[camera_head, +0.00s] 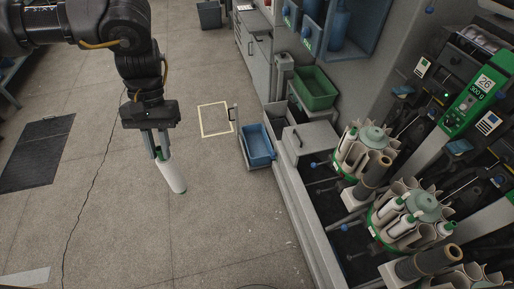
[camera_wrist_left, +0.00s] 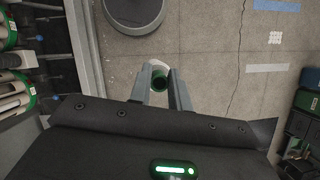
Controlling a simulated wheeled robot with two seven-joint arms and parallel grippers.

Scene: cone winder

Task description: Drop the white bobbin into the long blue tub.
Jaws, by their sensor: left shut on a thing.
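My left gripper (camera_head: 160,146) hangs over the open floor at the left and is shut on the white bobbin (camera_head: 171,176). The bobbin is tilted, with a green lower end, and hangs below the fingers. In the left wrist view, the bobbin's green end (camera_wrist_left: 160,82) shows between the two fingertips (camera_wrist_left: 163,80). The blue tub (camera_head: 258,145) stands on a low cart to the right of the gripper, beside the machine, with clear space between them. Its inside is only partly visible. My right gripper is in neither view.
A green tub (camera_head: 315,88) stands behind the blue one. The winder's round magazines (camera_head: 365,150) with several white bobbins fill the right side. A yellow floor outline (camera_head: 215,119) lies left of the cart. The floor (camera_head: 110,220) under the gripper is clear.

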